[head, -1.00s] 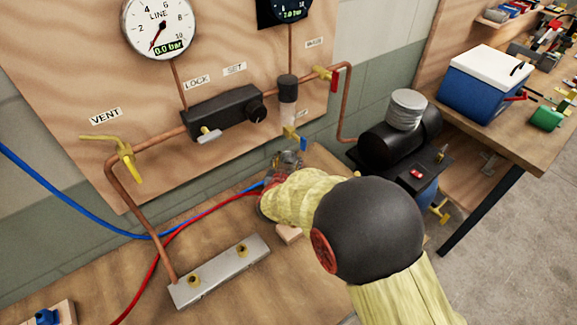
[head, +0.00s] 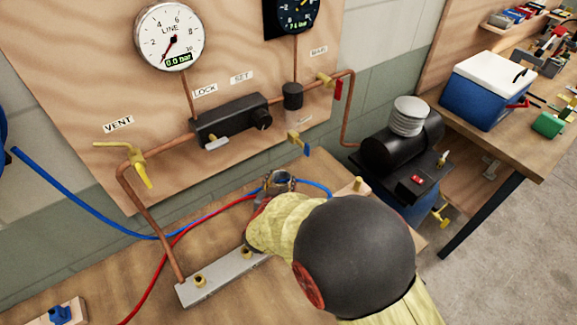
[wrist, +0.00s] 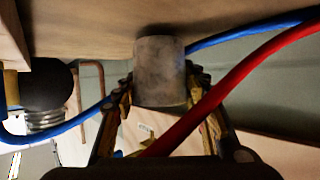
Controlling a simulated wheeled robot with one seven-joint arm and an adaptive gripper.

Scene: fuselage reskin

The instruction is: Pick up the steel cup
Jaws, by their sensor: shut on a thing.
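The steel cup (wrist: 160,72) is a dull grey cylinder in the wrist view, between the two fingers of my gripper (wrist: 161,98). The gripper is shut on it. One end of the cup is close to the wooden surface at the top of that view; I cannot tell whether they touch. In the head view my gripper (head: 279,182) is low over the bench, behind the end of the metal manifold. My own arm hides most of the gripper there, and the cup is hard to make out.
A red hose (wrist: 222,90) crosses in front of the gripper in the wrist view, and a blue hose (wrist: 235,35) passes behind. The metal manifold (head: 222,283) lies beside my arm. Copper pipe (head: 150,222) and a black compressor (head: 402,150) stand near. The bench's front left is mostly clear.

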